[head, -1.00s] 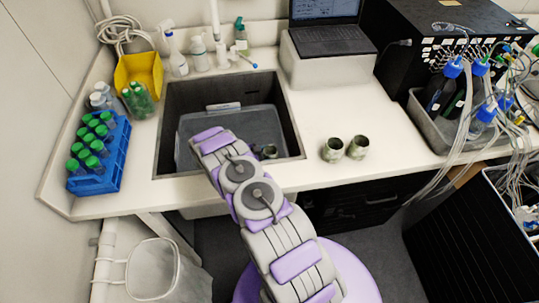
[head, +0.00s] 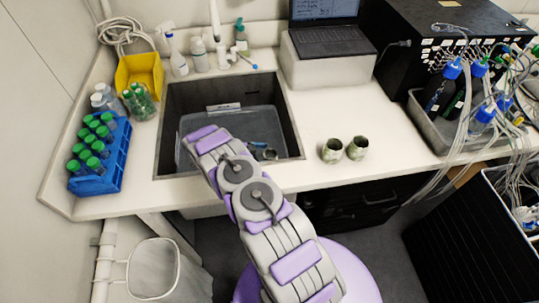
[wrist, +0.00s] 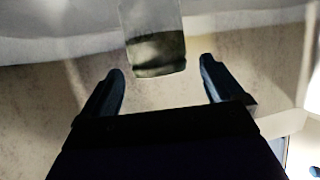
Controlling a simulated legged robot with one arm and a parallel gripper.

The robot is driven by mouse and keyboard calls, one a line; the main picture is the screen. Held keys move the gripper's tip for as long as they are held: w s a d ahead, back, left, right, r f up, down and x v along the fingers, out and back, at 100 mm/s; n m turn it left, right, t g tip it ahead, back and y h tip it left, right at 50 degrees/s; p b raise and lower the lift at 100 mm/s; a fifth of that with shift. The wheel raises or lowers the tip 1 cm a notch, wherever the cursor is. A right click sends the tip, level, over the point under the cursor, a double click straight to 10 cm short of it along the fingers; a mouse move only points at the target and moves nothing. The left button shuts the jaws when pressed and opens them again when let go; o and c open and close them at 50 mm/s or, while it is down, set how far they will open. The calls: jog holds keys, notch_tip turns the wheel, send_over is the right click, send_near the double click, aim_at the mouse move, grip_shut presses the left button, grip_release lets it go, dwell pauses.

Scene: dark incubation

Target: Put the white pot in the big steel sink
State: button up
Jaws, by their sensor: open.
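The big steel sink (head: 169,125) is sunk into the counter at centre left in the head view, with a grey tub (head: 262,123) inside it. Two small pale pots with dark greenish marks, a left one (head: 332,150) and a right one (head: 357,148), stand on the counter right of the sink. I cannot tell which is the white pot. My arm reaches over the sink's front; the head view does not clearly show my gripper. In the wrist view my gripper (wrist: 161,68) is open. A pale, dark-banded vessel (wrist: 155,50) appears ahead between the fingertips, without visible finger contact.
A small dark round item (head: 267,154) shows in the sink beside my arm, partly hidden. A blue rack (head: 100,178) of green-capped tubes stands left. A laptop (head: 328,37) sits on a white block behind. Bottles and tubing crowd the right; the counter around the pots is clear.

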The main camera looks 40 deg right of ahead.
jog(key=p+v, duration=0.1)
jog(key=v, duration=0.9)
jog(key=w+a+r+n+t+y, duration=0.1)
jog(key=w+a+r+n+t, duration=0.15)
jog(key=w+r+t, duration=0.55)
jog(key=w+a+r+n+t+y, duration=0.2)
jog(key=w+r+n+t, duration=0.1)
jog(key=w+r, duration=0.95)
jog(key=s+a+r+n+t+y, duration=0.1)
jog(key=a+r+n+t+y, duration=0.5)
jog(key=a+r, duration=0.9)
jog(key=s+a+r+n+g+y, duration=0.2)
jog(key=s+a, duration=0.1)
jog(key=s, duration=0.4)
jog(key=s+a+r+n+g+y, duration=0.1)
jog(key=s+a+n+g+y, duration=0.2)
jog(key=s, duration=0.5)
jog(key=s+a+r+n+g+y, duration=0.1)
jog(key=s+a+r+n+y, duration=0.1)
jog(key=s+a, duration=0.35)
jog(key=s+d+f+n+g+h, duration=0.1)
jog(key=s+d+g, duration=0.1)
jog(key=s, duration=1)
jog(key=s+d+n+g+h, duration=0.1)
jog(key=s+d+g, duration=0.2)
jog(key=s, duration=0.9)
jog(key=s+d+f+n+g+h, duration=0.1)
jog(key=s+d+g, duration=0.2)
jog(key=s, duration=1)
jog(key=shift+d+f, duration=0.3)
